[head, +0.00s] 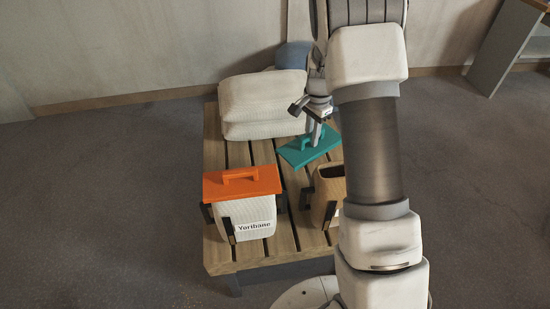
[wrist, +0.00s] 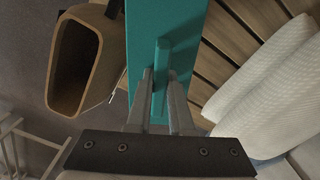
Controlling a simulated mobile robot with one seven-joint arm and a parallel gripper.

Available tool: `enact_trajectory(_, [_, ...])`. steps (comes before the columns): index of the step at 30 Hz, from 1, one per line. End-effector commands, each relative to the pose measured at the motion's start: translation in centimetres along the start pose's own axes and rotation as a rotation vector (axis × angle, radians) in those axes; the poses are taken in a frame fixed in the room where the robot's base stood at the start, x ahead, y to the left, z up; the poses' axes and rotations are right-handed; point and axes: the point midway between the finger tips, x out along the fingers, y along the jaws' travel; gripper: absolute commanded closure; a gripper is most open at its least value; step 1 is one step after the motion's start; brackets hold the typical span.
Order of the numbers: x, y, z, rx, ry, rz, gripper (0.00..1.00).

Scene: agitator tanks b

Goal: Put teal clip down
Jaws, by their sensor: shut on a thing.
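The teal clip (head: 298,153) is a flat teal plate with a raised handle. In the head view it is over the slatted wooden table, between the white sacks and the brown open container. My gripper (head: 316,136) is above it, shut on its handle. In the wrist view the fingers (wrist: 160,88) close on the handle, and the teal clip (wrist: 190,25) stretches away beneath them. I cannot tell whether the plate touches the slats.
An orange clip (head: 258,186) sits across a white bag labelled Voribane (head: 254,212) at the table's front left. A brown open container (head: 328,185) stands at the right, partly behind my arm. White stacked sacks (head: 262,104) lie at the back. Bare slats (head: 236,152) show at the left.

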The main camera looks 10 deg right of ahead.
Motion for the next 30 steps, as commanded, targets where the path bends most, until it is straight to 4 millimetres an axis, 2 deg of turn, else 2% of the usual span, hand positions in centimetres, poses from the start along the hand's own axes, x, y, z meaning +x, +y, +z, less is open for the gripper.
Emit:
enact_trajectory(1, [1.2, 0.1, -0.5, 0.031, 0.001, 0.002, 1.00])
enact_trajectory(7, [4.1, -0.5, -1.6, 0.155, 0.001, 0.000, 1.00])
enact_trajectory(15, [9.3, -1.3, -3.7, 0.374, 0.003, -0.002, 1.00])
enact_trajectory(20, [10.7, -1.6, -4.3, 0.451, 0.004, -0.003, 1.00])
enact_trajectory(25, [11.9, -2.8, -3.8, 0.473, 0.003, -0.004, 1.00])
enact_trajectory(30, [14.2, -5.8, -1.8, 0.470, 0.003, -0.003, 1.00])
